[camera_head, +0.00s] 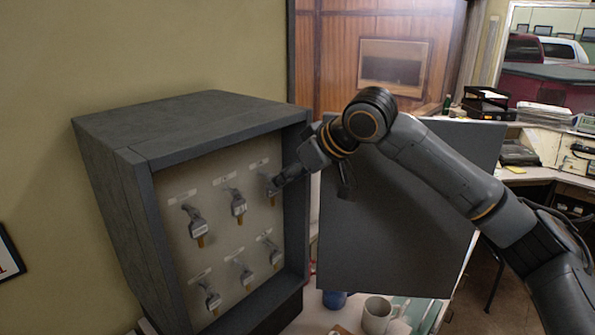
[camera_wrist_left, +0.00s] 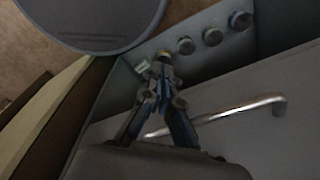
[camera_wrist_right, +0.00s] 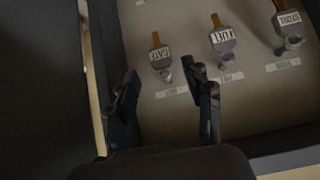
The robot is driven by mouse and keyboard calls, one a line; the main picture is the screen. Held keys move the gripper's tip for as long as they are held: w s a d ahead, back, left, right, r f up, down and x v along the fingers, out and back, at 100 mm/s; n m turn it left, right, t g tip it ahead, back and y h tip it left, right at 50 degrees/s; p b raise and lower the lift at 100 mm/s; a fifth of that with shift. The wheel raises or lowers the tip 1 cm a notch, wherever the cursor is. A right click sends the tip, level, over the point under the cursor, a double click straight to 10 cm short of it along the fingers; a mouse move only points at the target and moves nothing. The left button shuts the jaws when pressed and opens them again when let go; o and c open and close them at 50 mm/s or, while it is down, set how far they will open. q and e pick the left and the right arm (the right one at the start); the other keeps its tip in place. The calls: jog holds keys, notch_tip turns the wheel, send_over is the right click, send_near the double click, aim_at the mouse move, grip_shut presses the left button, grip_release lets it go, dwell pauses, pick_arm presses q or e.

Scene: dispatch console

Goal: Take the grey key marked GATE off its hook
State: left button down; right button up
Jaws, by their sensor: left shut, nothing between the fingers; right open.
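The grey key marked GATE (camera_wrist_right: 161,58) hangs on its hook under a white label in the right wrist view. In the head view it is the top right key (camera_head: 272,198), partly hidden by my right gripper (camera_head: 280,183). In the right wrist view my right gripper (camera_wrist_right: 164,74) is open, and the key appears just beyond the gap between its fingertips. I cannot tell whether they touch. My left gripper (camera_wrist_left: 164,62) shows only in the left wrist view, shut and empty.
The key cabinet (camera_head: 145,165) holds several tagged keys, with FUEL (camera_wrist_right: 222,38) beside GATE, then STORE (camera_wrist_right: 288,24). Its open door (camera_head: 385,240) stands right, behind my right arm. A mug (camera_head: 377,315) stands below. Round knobs and a metal bar (camera_wrist_left: 225,113) are near my left gripper.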

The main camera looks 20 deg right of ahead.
jog(key=shift+x, duration=3)
jog(key=c, duration=1)
